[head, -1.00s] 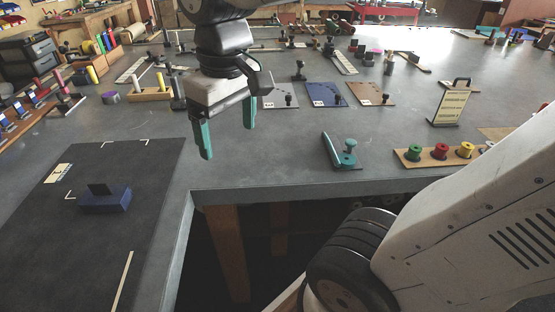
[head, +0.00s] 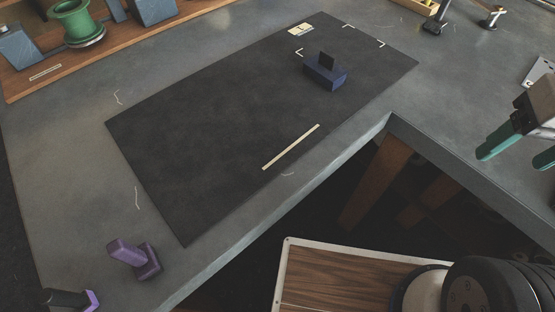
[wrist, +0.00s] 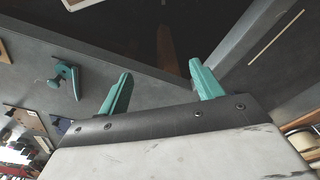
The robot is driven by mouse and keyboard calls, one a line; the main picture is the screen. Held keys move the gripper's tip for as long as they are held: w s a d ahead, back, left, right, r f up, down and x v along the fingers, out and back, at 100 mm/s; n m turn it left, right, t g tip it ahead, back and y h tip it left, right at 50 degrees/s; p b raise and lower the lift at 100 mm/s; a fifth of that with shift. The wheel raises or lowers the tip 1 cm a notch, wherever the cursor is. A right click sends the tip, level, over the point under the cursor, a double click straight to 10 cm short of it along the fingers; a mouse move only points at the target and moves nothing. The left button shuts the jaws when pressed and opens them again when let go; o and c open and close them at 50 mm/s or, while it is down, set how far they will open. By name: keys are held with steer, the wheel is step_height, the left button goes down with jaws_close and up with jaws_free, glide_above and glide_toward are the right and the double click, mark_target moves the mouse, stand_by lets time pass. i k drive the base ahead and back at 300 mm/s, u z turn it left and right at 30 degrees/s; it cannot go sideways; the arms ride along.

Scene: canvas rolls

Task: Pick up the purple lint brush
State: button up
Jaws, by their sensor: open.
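A purple object with a raised handle on a block-like base (head: 146,262) stands on the grey worktop at the lower left of the head view; it looks like the lint brush. A second dark piece with a purple end (head: 70,299) lies left of it, cut by the frame's bottom edge. I cannot tell for sure which one is the brush. My gripper (head: 522,150) is at the head view's right edge, far from both. In the wrist view my gripper (wrist: 160,70) has its teal fingers apart with nothing between them. No purple brush shows there.
A black mat (head: 210,130) covers much of the worktop, with a dark blue block (head: 325,77) and a pale strip (head: 291,147) on it. A wooden rack with a green spool (head: 78,22) stands at upper left. A teal tool (wrist: 68,78) shows in the wrist view.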

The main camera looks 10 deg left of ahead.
mark_target(146, 265)
steer(key=u, duration=2.15)
